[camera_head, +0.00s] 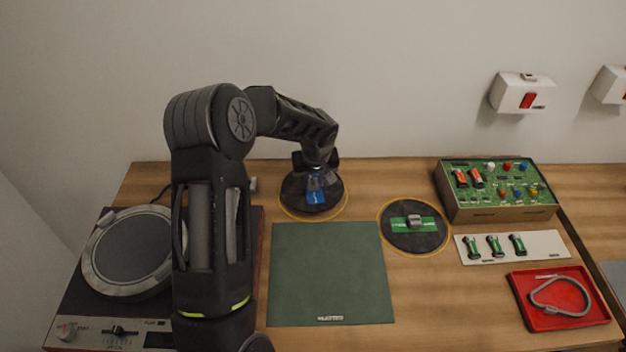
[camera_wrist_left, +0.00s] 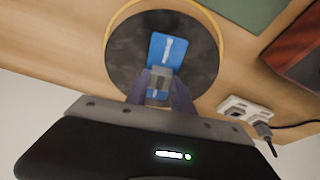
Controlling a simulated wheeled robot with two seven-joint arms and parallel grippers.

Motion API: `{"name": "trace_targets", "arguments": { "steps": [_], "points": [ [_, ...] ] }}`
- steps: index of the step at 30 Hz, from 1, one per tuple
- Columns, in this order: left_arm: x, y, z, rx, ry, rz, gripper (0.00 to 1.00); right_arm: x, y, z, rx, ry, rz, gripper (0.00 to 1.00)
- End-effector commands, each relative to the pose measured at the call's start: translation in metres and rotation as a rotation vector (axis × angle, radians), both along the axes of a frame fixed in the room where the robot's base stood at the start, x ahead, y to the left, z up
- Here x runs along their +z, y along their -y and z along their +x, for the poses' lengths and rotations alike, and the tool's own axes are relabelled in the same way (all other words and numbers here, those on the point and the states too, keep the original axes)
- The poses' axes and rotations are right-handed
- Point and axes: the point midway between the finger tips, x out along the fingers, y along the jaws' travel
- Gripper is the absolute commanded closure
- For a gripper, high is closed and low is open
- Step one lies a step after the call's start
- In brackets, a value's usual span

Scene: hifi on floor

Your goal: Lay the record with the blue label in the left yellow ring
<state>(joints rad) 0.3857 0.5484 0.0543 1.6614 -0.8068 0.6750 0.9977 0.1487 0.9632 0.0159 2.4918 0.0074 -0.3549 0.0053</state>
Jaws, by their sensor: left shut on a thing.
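The dark record with the blue label (camera_head: 316,198) is inside the left yellow ring (camera_head: 313,221), at the back of the table. In the left wrist view the record (camera_wrist_left: 125,48) shows its blue label and a grey grip block (camera_wrist_left: 158,82), with the yellow ring around its visible edge. My left gripper (camera_head: 318,178) points down over the record, shut on the grey block. I cannot tell whether the record touches the table. A record with a green label (camera_head: 432,240) lies in the right yellow ring (camera_head: 420,256). My right gripper is not in view.
A turntable (camera_head: 125,260) stands at the left. At the right are a green circuit box (camera_head: 500,212), a white strip (camera_head: 545,245) with small parts, and a red tray (camera_head: 535,318) with a cable.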

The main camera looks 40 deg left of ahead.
Motion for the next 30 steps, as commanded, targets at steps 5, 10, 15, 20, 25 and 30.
{"name": "trace_targets", "arguments": {
  "steps": [5,10,15,20,25,30],
  "points": [
    [-0.0003,0.0000,0.0001,0.000,0.001,0.001,1.00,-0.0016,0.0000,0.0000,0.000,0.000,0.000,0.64],
    [-0.0008,0.0003,0.0000,0.000,0.000,0.000,1.00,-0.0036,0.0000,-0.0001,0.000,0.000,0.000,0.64],
    [-0.0011,0.0004,-0.0001,0.000,0.001,0.001,1.00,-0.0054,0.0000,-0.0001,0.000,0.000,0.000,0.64],
    [-0.0012,0.0006,-0.0002,0.000,0.001,0.001,1.00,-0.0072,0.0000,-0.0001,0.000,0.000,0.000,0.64],
    [-0.0014,0.0007,-0.0003,0.000,0.001,0.000,1.00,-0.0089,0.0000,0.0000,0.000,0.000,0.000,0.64],
    [-0.0012,0.0007,-0.0004,0.000,0.001,0.000,1.00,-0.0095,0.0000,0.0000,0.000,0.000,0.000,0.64]
  ]
}}
